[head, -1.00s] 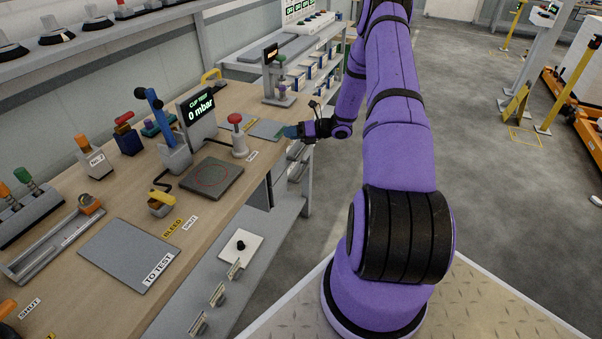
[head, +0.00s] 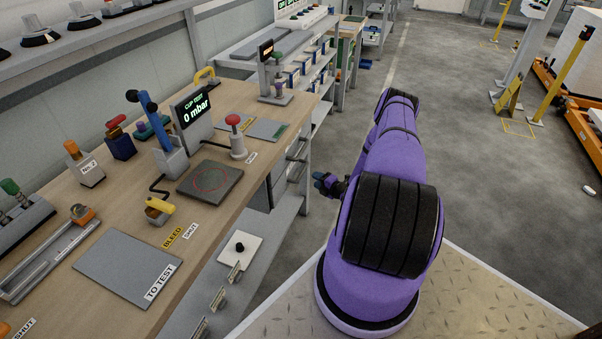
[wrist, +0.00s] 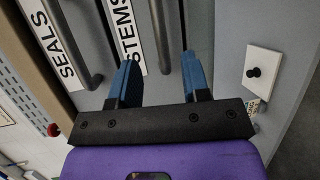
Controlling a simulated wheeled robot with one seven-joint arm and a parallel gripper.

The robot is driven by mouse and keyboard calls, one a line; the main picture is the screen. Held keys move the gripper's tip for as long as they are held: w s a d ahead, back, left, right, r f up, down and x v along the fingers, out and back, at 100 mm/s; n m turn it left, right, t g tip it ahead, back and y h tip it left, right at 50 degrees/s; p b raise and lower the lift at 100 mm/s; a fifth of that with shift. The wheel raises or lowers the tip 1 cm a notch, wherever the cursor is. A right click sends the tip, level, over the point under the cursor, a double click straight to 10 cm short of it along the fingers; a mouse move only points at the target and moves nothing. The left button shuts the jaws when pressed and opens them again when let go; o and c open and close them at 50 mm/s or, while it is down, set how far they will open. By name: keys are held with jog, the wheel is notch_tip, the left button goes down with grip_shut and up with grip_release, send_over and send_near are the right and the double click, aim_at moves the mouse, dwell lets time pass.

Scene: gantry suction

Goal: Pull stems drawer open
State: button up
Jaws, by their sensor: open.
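The stems drawer shows in the wrist view as a grey front with a white STEMS label (wrist: 126,32) and a dark bar handle (wrist: 160,38) beside it. My gripper (wrist: 161,68) is open and empty, its two blue fingers pointing at the drawer front. The handle's near end shows between the fingers; I cannot tell how deep it sits between them. In the head view my gripper (head: 325,181) is low beside the bench front, partly hidden by my arm. The drawer looks closed.
A SEALS drawer label (wrist: 54,45) and its handle (wrist: 77,48) are left of the stems drawer in the wrist view. A white plate with a black knob (wrist: 253,73) is at right. The workbench (head: 225,215) is left of my arm; open floor lies to the right.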

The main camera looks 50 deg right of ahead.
aim_at(302, 171)
jog(key=w, duration=0.3)
jog(key=w+f, duration=0.1)
jog(key=w, duration=0.5)
jog(key=shift+w+f, duration=0.2)
jog(key=shift+f, duration=0.1)
jog(key=shift+c, duration=0.4)
grip_shut()
